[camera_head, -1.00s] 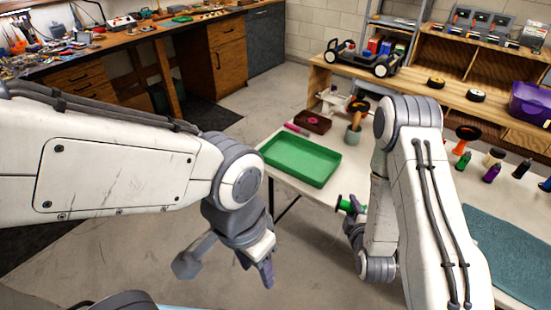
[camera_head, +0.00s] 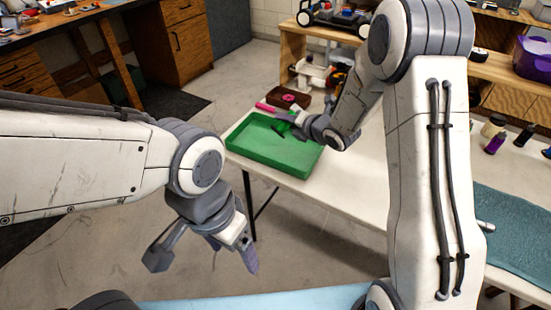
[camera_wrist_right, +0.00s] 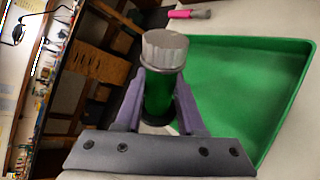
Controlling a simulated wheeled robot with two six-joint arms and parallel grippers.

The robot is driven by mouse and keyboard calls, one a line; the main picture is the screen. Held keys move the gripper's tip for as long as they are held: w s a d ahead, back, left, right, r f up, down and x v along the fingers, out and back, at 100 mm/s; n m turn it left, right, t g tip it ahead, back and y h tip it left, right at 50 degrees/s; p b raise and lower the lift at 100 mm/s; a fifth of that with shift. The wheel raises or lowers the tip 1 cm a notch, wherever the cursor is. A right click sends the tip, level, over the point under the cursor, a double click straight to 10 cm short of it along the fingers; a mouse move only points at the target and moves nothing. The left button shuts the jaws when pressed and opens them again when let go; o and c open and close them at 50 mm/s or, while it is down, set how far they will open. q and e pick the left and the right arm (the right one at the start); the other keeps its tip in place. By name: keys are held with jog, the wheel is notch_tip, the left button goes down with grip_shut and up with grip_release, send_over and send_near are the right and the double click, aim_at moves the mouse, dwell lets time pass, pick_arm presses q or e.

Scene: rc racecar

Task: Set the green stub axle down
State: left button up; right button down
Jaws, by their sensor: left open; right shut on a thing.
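The green stub axle (camera_wrist_right: 158,92) is upright between the purple fingers of my right gripper (camera_wrist_right: 155,105) in the right wrist view, its grey ribbed end pointing up. In the head view my right gripper (camera_head: 290,126) is over the far right part of the green tray (camera_head: 262,150), and the axle is small and partly hidden there. The tray also shows in the right wrist view (camera_wrist_right: 245,85), beside the axle. I cannot tell whether the axle touches the tray. My left gripper (camera_head: 235,255) is open and empty, off the table over the floor.
A shelf with a car chassis (camera_head: 335,18) stands behind. Small bottles (camera_head: 495,143) and a teal mat (camera_head: 515,225) are to the right. The white table (camera_head: 340,195) is clear in front.

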jog(key=w+a+n+g+y+b, duration=0.25)
jog(key=n+b, duration=0.35)
jog(key=n, duration=0.4)
jog(key=n+y+b, duration=0.4)
jog(key=n+b, duration=0.3)
send_over(254, 139)
jog(key=shift+g, duration=0.25)
jog(key=f, duration=0.5)
jog(key=shift+w+a, duration=0.1)
jog(key=shift+w, duration=0.3)
jog(key=shift+a+f, duration=0.1)
jog(key=shift+f, duration=2)
jog(key=shift+f+b, duration=0.2)
jog(key=shift+b, duration=0.15)
jog(key=c, duration=0.5)
grip_release()
jog(key=shift+r, duration=0.1)
